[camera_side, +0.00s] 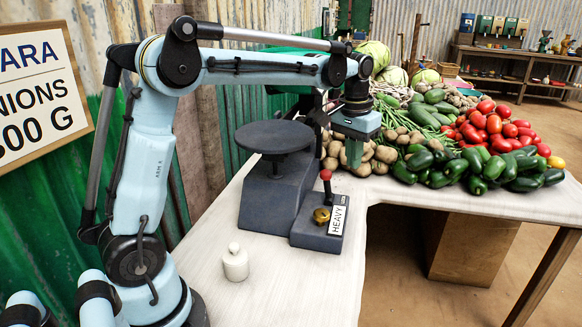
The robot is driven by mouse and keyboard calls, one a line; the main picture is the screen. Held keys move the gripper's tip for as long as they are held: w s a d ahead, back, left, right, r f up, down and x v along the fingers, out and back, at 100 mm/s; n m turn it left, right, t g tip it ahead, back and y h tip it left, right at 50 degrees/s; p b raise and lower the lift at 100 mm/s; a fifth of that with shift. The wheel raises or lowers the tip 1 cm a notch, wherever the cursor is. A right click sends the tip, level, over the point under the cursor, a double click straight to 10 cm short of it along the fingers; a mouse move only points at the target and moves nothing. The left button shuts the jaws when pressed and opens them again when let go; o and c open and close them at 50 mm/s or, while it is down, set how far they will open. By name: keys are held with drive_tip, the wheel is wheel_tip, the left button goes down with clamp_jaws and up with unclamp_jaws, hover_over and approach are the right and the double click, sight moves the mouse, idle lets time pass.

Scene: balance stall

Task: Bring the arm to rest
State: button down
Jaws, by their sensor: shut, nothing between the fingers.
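My gripper (354,152) hangs from my light blue arm, pointing down, above the right part of the white table. Its green fingers look shut with nothing held. The dark scale (268,196) stands on the table (200,215) with an empty-looking pan (274,138). Beside it is a grey box labelled HEAVY (338,216) with a red-knobbed lever (326,181) and a small brass piece (321,215). A white weight (235,263) stands upright at the front.
Heaped potatoes (375,160), green peppers or cucumbers (480,170), tomatoes (490,125) and cabbages (393,76) fill the table's back and right. A sign (40,85) hangs on the corrugated wall at left. The table's front area around the white weight is clear.

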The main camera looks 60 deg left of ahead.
drive_tip(key=s+d+f+m+t, duration=0.1)
drive_tip(key=s+d+t, duration=0.2)
drive_tip(key=s, duration=0.5)
drive_tip(key=s+d+f+m+t, duration=0.1)
drive_tip(key=s+d+f+t, duration=0.1)
drive_tip(key=s, duration=0.7)
drive_tip(key=d+t, duration=0.1)
drive_tip(key=d, duration=0.1)
drive_tip(key=shift+d+f+m, duration=0.25)
drive_tip(key=shift+d+m, duration=0.05)
drive_tip(key=shift+d, duration=0.05)
